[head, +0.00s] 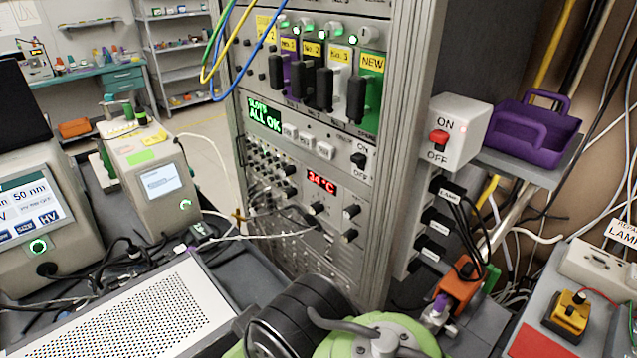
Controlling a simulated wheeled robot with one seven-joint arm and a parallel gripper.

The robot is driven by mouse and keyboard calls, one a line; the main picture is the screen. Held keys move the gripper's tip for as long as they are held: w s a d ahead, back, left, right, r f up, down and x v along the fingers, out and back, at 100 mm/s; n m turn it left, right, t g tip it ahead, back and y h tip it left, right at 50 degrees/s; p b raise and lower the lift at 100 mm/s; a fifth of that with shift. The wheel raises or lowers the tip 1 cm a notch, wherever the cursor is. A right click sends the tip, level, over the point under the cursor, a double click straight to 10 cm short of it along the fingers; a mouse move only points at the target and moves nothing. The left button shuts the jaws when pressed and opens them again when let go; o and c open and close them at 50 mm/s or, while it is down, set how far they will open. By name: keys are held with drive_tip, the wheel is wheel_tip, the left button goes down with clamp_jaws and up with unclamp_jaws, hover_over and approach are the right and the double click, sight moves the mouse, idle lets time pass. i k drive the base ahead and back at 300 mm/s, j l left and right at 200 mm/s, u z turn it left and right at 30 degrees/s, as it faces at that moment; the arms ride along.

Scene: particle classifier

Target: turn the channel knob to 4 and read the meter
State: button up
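A tall grey equipment rack (398,130) stands in the middle of the head view. Its lower panels carry several black knobs, among them one below the red display (317,208) and two at the right edge, an upper one (352,211) and a lower one (349,236). I cannot read a channel label or a 4 on any of them. The red display (321,182) reads 34 °C. A green display (265,114) reads "ALL OK". I cannot tell which is the meter. My gripper is not in view; green and black arm parts of mine show at the bottom middle.
A white ON/OFF box (463,118) with a red switch and a purple tray (536,128) are right of the rack. Cables hang across the lower panels and over the right side. Instruments, one showing "50 nm" (32,205), crowd the left. Open floor (205,130) shows behind them.

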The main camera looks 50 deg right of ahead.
sight(317, 208)
drive_tip(key=k+z, duration=0.15)
drive_tip(key=z, duration=0.25)
drive_tip(key=k+z, duration=0.15)
drive_tip(key=z, duration=0.25)
drive_tip(key=k+z, duration=0.1)
drive_tip(key=z, duration=0.3)
